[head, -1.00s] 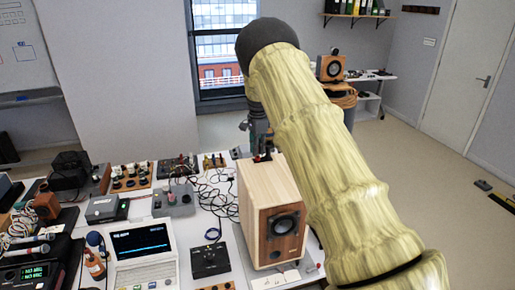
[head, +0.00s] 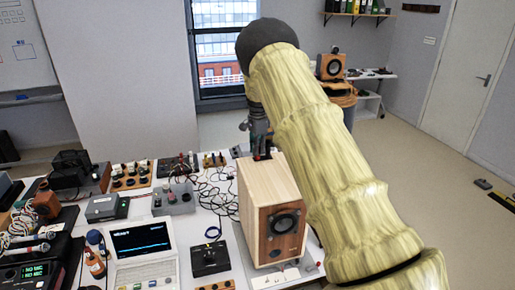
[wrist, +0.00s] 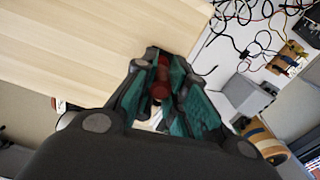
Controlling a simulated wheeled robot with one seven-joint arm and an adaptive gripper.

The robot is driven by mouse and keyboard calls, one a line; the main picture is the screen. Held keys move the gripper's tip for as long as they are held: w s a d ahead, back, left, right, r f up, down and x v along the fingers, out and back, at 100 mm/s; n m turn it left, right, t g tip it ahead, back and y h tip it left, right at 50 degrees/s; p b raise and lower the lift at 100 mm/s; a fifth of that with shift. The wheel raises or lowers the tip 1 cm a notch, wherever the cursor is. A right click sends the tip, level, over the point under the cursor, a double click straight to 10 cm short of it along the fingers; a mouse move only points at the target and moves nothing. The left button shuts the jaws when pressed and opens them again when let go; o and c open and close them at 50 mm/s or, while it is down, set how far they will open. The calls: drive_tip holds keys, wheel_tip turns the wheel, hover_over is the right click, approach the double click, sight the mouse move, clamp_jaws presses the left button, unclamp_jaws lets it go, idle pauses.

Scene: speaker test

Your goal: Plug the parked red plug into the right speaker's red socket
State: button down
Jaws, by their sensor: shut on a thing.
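A pale wooden speaker (head: 262,185) stands on the white table in the head view, its driver side facing the camera. Its top panel (wrist: 90,45) fills the upper left of the wrist view. My gripper (head: 260,152) is at the far top edge of the speaker, partly behind it. In the wrist view, my gripper (wrist: 163,85) has its teal-padded fingers closed around the red plug (wrist: 160,90), close beside the edge of the panel. The speaker's rear face and its red socket are hidden, so I cannot tell whether the plug touches a socket.
Black cables (wrist: 245,50) lie loose on the table beside the speaker. A grey box (head: 174,199), a laptop (head: 142,245) and a black box (head: 210,259) stand to the left. Another speaker (head: 331,67) sits on a far side table.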

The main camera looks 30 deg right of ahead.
drive_tip(key=shift+f, duration=0.5)
drive_tip(key=c, duration=1.4)
unclamp_jaws()
drive_tip(key=shift+o, duration=0.2)
drive_tip(key=shift+r, duration=0.15)
drive_tip(key=shift+r, duration=3.65)
